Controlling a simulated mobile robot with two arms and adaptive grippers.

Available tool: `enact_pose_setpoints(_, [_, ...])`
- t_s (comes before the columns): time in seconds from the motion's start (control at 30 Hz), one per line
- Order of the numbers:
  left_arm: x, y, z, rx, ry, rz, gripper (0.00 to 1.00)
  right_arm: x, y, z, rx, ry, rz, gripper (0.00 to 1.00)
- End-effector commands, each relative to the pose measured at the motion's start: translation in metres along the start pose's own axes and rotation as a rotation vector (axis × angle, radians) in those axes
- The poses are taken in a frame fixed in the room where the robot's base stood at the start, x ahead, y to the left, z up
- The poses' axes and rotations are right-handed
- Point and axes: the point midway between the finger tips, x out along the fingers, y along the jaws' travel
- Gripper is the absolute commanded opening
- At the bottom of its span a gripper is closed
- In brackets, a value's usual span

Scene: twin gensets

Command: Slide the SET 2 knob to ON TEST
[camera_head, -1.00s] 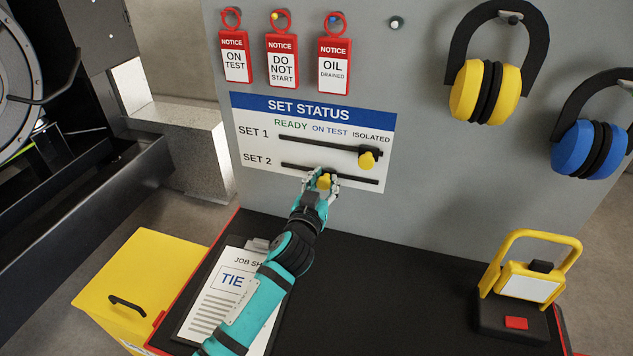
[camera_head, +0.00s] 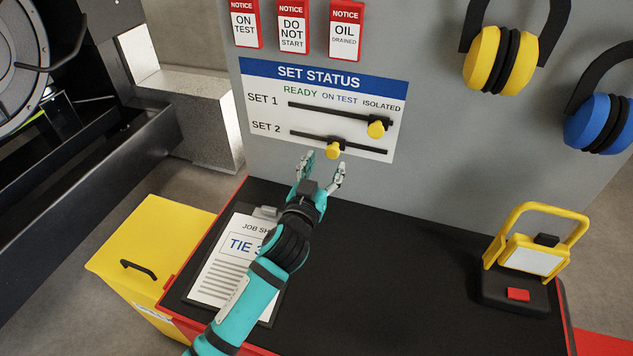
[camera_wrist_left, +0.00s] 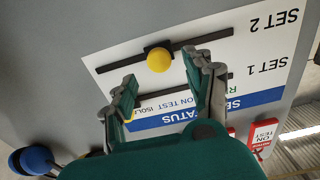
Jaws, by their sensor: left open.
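The SET STATUS board (camera_head: 318,77) is on the grey panel, with SET 1 and SET 2 rails under READY, ON TEST and ISOLATED. The yellow SET 2 knob (camera_head: 333,150) stands near the middle of the lower rail, roughly below ON TEST. It also shows in the left wrist view (camera_wrist_left: 158,61). The SET 1 knob (camera_head: 378,128) is towards the right end, below ISOLATED. My left gripper (camera_head: 323,165) is open and empty, just in front of and below the SET 2 knob, apart from it. In the wrist view the knob appears between the spread fingers. My right gripper is not seen.
A clipboard (camera_head: 222,272) lies on the black bench top (camera_head: 390,290) under my left arm. A yellow work lamp (camera_head: 520,262) stands at the right. Red tags (camera_head: 294,30) and ear defenders (camera_head: 498,62) hang above. The bench middle is clear.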

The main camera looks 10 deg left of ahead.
Motion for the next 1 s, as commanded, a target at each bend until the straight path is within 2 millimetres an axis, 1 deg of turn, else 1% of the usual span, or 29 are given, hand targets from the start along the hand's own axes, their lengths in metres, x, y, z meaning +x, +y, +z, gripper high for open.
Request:
enact_pose_setpoints(0.03, [-0.012,0.0,0.001,-0.003,-0.002,0.0,0.53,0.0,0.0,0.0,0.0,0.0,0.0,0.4])
enact_pose_setpoints(0.1, [-0.026,0.0,0.001,-0.002,-0.002,0.0,0.53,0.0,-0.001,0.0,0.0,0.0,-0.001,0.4])
enact_pose_setpoints(0.2, [-0.042,0.0,0.001,-0.001,-0.001,0.0,0.53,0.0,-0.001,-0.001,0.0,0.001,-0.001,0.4])
enact_pose_setpoints(0.33, [-0.056,0.0,0.001,0.0,-0.001,0.0,0.53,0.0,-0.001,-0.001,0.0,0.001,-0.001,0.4])
enact_pose_setpoints(0.5, [-0.061,0.0,0.0,0.001,0.0,0.0,0.53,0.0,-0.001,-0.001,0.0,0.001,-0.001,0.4])
enact_pose_setpoints(1.0, [-0.06,0.0,0.0,0.001,0.0,0.0,0.53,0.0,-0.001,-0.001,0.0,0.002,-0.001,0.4])
